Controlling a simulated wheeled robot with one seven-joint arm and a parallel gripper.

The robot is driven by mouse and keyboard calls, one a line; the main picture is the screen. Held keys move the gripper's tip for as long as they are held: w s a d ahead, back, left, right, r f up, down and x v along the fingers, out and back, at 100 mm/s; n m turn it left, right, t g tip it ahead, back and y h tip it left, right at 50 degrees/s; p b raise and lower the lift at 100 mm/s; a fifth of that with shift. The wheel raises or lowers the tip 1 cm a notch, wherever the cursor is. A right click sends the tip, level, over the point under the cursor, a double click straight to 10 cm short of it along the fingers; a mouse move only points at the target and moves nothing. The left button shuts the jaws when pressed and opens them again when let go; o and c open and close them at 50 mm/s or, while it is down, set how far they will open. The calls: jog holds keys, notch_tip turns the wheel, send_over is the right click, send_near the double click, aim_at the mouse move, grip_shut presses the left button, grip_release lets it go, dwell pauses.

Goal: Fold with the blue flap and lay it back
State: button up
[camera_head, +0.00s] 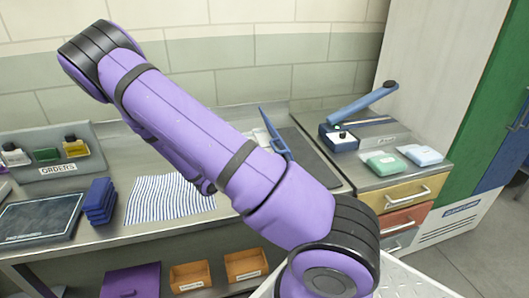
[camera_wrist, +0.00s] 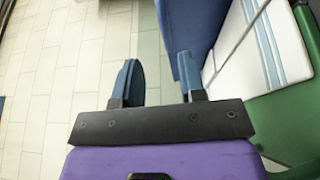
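A blue raised piece (camera_head: 275,132), perhaps the blue flap, stands tilted by a dark grey board (camera_head: 312,158) on the bench; my arm hides part of this area. A white cloth with dark stripes (camera_head: 148,205) lies flat on the bench, left of the board. In the wrist view my gripper (camera_wrist: 158,85) has two blue fingers well apart, with pale tiles showing between them. A blue panel (camera_wrist: 188,35) stands close by the right finger; I cannot tell whether they touch. My gripper is hidden behind my arm in the head view.
A blue stack (camera_head: 100,203) and a dark tablet-like panel (camera_head: 38,218) lie at the left. A blue-levered press (camera_head: 365,103) stands on the right cabinet beside green (camera_head: 382,162) and pale blue (camera_head: 420,155) packs. A green edge (camera_wrist: 290,135) and white striped panel (camera_wrist: 280,50) show at right.

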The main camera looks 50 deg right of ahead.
jog(key=shift+w+a, duration=0.1)
jog(key=shift+a, duration=0.35)
dwell(0.3)
